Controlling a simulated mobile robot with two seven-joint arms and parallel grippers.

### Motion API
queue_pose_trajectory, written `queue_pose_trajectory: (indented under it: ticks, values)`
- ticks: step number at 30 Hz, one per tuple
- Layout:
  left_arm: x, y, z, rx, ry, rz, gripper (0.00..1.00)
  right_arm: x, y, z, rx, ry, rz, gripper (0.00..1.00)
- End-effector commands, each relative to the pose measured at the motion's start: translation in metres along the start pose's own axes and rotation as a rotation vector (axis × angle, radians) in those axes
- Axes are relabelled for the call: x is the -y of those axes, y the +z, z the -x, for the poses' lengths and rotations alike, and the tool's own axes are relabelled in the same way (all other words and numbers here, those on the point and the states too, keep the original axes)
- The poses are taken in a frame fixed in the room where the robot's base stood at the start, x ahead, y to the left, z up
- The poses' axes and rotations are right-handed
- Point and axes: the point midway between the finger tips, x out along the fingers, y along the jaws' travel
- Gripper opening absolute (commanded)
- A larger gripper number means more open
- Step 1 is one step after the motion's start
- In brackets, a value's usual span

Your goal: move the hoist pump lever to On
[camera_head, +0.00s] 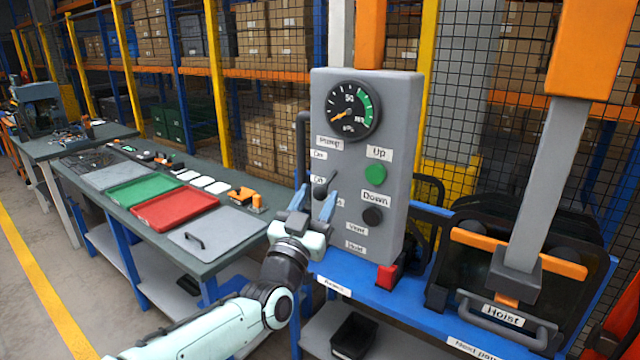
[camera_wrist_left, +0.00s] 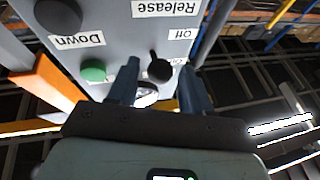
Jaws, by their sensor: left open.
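The grey control box (camera_head: 390,130) stands upright on the blue bench and carries the pump lever (camera_head: 320,191), a small black handle beside the On and Off labels (camera_head: 318,180). My left gripper (camera_head: 314,203) is open at the box front, its blue fingers near the lever. In the left wrist view, which is upside down, the lever (camera_wrist_left: 160,69) lies between the two open fingers, with no clear contact. The Off label (camera_wrist_left: 180,33) shows there, and another label beside the lever is partly hidden by a finger. My right gripper is not in view.
The box also has a gauge (camera_head: 352,106), a green Up button (camera_head: 375,174) and a black Down button (camera_head: 372,217). The hoist (camera_head: 515,270) hangs at right. A table with a red tray (camera_head: 175,206) is at left. Shelving stands behind.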

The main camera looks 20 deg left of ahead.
Motion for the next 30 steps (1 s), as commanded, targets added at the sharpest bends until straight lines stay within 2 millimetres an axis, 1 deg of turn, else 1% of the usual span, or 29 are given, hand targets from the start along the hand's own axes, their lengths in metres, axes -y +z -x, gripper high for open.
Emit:
queue_pose_trajectory:
  ticks: [1, 6, 15, 16, 17, 18, 20, 26, 30]
  values:
    - [0.0, -0.002, -0.008, -0.001, 0.0, 0.0, 0.49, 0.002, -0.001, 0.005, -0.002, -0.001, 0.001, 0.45]
    - [0.0, 0.0, -0.02, 0.001, 0.001, 0.0, 0.49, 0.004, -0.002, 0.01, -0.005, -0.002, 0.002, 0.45]
    - [0.0, 0.001, -0.021, 0.001, 0.0, 0.0, 0.49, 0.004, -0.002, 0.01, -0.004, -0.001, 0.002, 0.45]
    - [0.0, 0.001, -0.021, 0.001, 0.0, 0.0, 0.43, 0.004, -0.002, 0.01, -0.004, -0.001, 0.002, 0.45]
    - [0.0, 0.001, -0.021, 0.001, 0.0, 0.0, 0.33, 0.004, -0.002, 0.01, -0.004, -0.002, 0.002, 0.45]
    - [0.0, 0.001, -0.021, 0.001, 0.0, 0.0, 0.2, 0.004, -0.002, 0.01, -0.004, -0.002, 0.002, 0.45]
    - [0.0, 0.001, -0.021, 0.001, 0.0, 0.0, 0.01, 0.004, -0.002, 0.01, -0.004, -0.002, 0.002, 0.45]
    - [0.0, 0.0, -0.021, 0.003, 0.001, -0.001, 0.0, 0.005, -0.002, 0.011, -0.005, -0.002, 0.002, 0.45]
    - [0.001, -0.003, -0.021, 0.023, 0.005, -0.006, 0.0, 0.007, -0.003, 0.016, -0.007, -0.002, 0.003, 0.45]
